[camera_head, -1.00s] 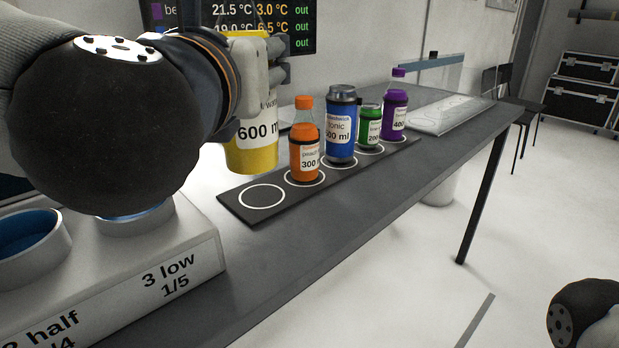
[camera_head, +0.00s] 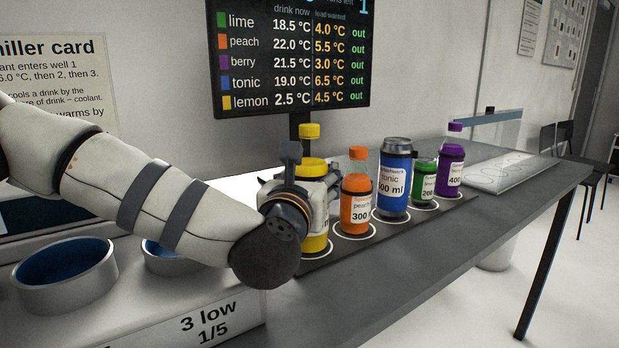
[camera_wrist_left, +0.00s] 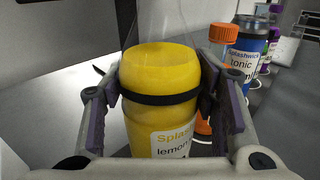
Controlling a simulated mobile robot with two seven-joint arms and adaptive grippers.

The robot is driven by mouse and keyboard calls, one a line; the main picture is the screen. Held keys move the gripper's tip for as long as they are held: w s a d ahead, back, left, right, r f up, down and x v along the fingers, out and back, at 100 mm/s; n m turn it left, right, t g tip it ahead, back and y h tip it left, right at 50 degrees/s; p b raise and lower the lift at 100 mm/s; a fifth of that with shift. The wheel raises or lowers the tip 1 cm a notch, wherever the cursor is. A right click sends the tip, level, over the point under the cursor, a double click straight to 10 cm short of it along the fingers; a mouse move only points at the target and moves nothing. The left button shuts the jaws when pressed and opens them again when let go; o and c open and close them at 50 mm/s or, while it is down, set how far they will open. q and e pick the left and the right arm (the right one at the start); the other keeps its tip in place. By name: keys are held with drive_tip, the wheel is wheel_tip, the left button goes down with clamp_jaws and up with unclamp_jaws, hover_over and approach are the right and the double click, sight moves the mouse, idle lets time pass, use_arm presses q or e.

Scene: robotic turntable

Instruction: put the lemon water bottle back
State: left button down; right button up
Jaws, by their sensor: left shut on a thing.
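The lemon water bottle (camera_head: 313,170) is yellow with a yellow cap and stands upright in my left gripper (camera_head: 311,192). In the left wrist view the fingers close on both sides of the lemon water bottle (camera_wrist_left: 160,70), around its black band. In the head view the bottle is over the leftmost circle of the black mat (camera_head: 383,230). Its base looks at or just above the mat; I cannot tell whether it touches. My wrist hides part of the bottle's left side. My right gripper is not in view.
The peach bottle (camera_head: 356,205) stands close to the right of the lemon one. Beyond it are the blue tonic can (camera_head: 395,178), the green lime bottle (camera_head: 423,185) and the purple berry bottle (camera_head: 450,172). The chiller (camera_head: 190,318) with round wells is front left; a screen (camera_head: 290,55) stands behind.

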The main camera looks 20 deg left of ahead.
use_arm(q)
drive_tip(key=shift+r, duration=0.2)
drive_tip(key=shift+f, duration=0.2)
drive_tip(key=c, duration=0.6)
unclamp_jaws()
drive_tip(key=shift+r, duration=0.3)
drive_tip(key=s, duration=0.4)
drive_tip(key=s+d, duration=0.1)
drive_tip(key=s, duration=0.7)
drive_tip(key=shift+d+f+p, duration=0.2)
drive_tip(key=shift+p, duration=0.1)
